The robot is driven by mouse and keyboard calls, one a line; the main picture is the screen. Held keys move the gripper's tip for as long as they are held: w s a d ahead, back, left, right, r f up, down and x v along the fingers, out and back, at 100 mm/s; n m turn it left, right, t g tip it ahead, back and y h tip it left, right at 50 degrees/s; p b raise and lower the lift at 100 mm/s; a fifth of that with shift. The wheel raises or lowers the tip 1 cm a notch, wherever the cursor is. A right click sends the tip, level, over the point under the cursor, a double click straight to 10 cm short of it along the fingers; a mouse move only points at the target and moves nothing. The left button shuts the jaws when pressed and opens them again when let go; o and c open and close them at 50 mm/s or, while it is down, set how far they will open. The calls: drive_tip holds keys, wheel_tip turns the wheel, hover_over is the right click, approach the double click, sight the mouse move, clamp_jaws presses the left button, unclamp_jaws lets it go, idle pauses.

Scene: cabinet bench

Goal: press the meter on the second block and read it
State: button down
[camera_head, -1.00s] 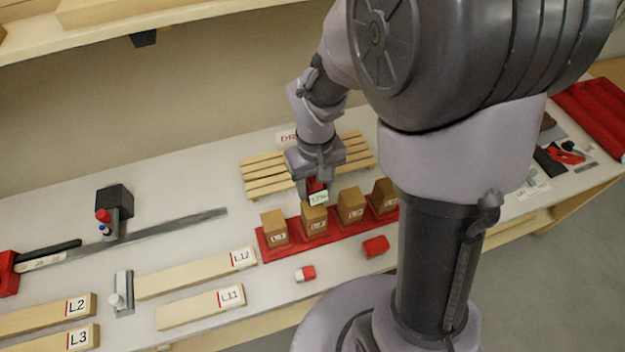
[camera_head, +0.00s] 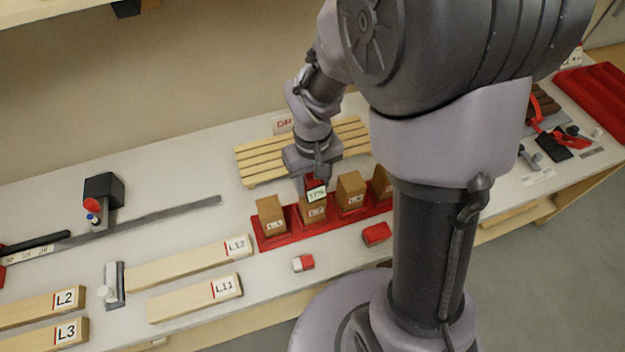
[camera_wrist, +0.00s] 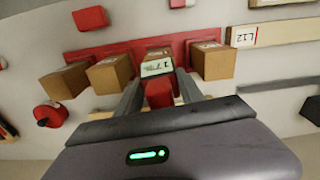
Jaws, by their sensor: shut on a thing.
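My gripper (camera_head: 315,170) is shut on the red meter (camera_head: 315,181), which also shows between the fingers in the wrist view (camera_wrist: 159,92). The meter is at the top of the second block (camera_head: 313,212) from the left, hiding part of it; I cannot tell for sure whether they touch. The meter's pale display (camera_head: 316,193) shows small dark digits with what looks like a percent sign; it also shows in the wrist view (camera_wrist: 157,67), too small to read surely. The first block (camera_head: 271,217), third block (camera_head: 350,190) and fourth block (camera_head: 381,184) stand alongside in the red tray (camera_head: 272,242).
A slatted wooden rack (camera_head: 249,167) lies behind the blocks. A red block (camera_head: 377,233) and a red-and-white piece (camera_head: 303,263) lie in front of the tray. Boards L12 (camera_head: 190,266) and L11 (camera_head: 195,297) lie to the left.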

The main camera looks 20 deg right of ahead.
drive_tip(key=shift+s+f+b, duration=0.1)
drive_tip(key=shift+f+b, duration=0.45)
drive_tip(key=shift+f, duration=0.05)
idle(1.1)
wheel_tip(320, 180, up, 7)
drive_tip(key=p, duration=0.6)
drive_tip(key=shift+r, duration=0.15)
